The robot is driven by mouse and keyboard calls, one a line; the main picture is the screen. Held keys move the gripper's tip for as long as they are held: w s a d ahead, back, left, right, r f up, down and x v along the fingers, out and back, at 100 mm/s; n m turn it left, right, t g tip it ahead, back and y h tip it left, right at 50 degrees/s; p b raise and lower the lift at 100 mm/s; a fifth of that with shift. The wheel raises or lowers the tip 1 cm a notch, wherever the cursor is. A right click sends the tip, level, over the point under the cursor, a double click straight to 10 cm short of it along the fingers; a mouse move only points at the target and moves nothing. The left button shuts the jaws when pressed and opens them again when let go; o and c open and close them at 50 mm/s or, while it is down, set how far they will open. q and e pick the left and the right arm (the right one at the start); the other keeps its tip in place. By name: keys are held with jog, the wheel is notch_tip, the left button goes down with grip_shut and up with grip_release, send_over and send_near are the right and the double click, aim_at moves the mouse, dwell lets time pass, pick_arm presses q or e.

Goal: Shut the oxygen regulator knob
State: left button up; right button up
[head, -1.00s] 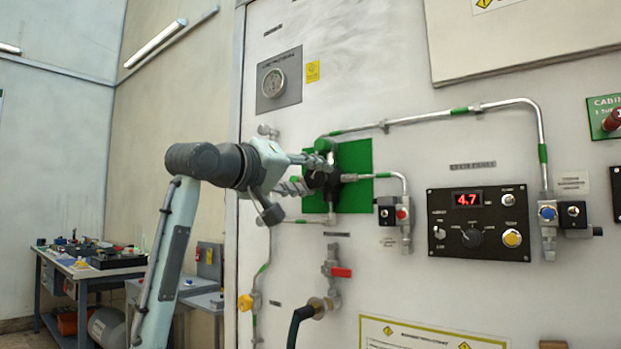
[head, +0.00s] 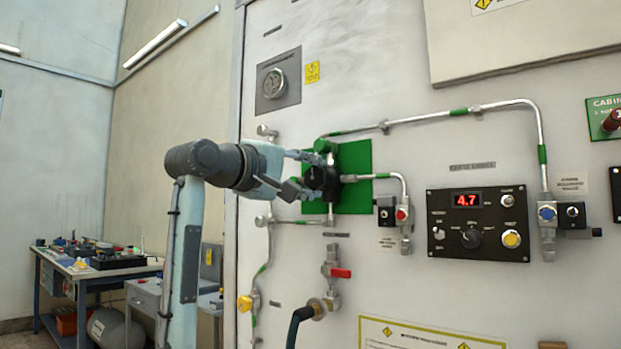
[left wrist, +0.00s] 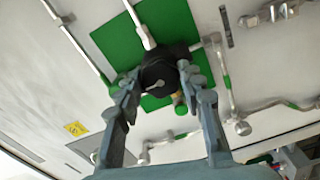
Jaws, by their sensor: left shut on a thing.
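The oxygen regulator knob (head: 317,177) is round and black, in front of a green square plate (head: 352,158) on the white panel. My left gripper (head: 306,175) comes in from the left and is shut on the knob. In the left wrist view the black knob (left wrist: 165,72) sits between the two fingers of the gripper (left wrist: 158,85), with a pale pointer mark on its face. The fingers partly hide the knob's sides. My right gripper is not in view.
A black control box with a red 4.7 display (head: 467,200) is to the right. Metal pipes (head: 430,117) run from the regulator. A red-handled valve (head: 340,272), a yellow knob (head: 245,303) and a round gauge (head: 274,83) are nearby. A workbench (head: 85,275) stands at left.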

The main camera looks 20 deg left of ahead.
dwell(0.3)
pick_arm(q)
jog(key=o, duration=1.2)
jog(key=shift+c, duration=0.2)
jog(key=v, duration=1.2)
